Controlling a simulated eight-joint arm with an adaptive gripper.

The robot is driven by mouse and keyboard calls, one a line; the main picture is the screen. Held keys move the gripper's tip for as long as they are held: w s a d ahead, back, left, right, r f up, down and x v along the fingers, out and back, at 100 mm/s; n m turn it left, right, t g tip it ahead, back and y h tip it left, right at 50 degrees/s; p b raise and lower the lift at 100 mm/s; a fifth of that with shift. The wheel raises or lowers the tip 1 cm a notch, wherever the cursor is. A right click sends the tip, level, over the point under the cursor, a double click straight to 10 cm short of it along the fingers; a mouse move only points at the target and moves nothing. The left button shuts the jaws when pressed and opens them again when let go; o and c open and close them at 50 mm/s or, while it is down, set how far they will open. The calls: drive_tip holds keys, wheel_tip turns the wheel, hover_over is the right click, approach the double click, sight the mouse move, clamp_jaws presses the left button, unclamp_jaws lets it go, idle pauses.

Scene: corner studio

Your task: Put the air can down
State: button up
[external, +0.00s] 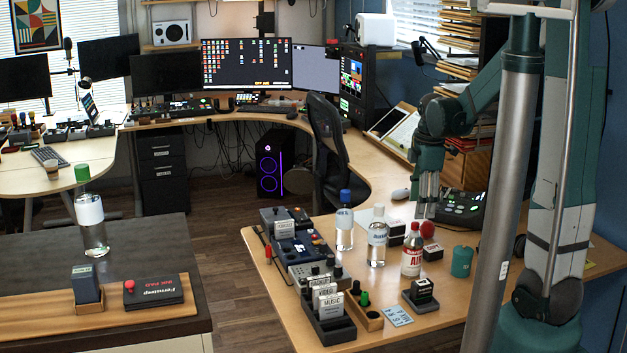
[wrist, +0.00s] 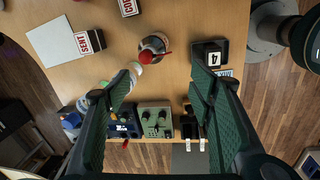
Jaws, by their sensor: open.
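The air can (external: 411,256), white and red with a red top, stands upright on the wooden desk (external: 460,300) in the external view. In the wrist view its dark round body and red top (wrist: 147,57) show from above, beyond the left finger. My gripper (external: 427,212) hangs pointing down above the desk, near the can and apart from it. In the wrist view my gripper (wrist: 166,85) has its two green-padded fingers spread wide with nothing held between them.
A white-capped clear bottle (external: 377,238) and a blue-capped bottle (external: 344,222) stand left of the can. A teal cylinder (external: 462,262) and a black stamp block (external: 421,293) are close by. A control panel (external: 310,268) and card holder (external: 328,318) line the left edge.

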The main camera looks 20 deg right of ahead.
drive_tip(key=s+a+r+m+t, duration=0.2)
drive_tip(key=s+r+m+t, duration=0.1)
drive_tip(key=s+r+m, duration=0.3)
drive_tip(key=s+a+r+m+t, duration=0.2)
drive_tip(key=s+r+m, duration=0.4)
drive_tip(key=s+m, duration=0.4)
drive_tip(key=shift+s+a+t, duration=0.4)
drive_tip(key=shift+s+a, duration=0.05)
drive_tip(key=shift+s, duration=1.2)
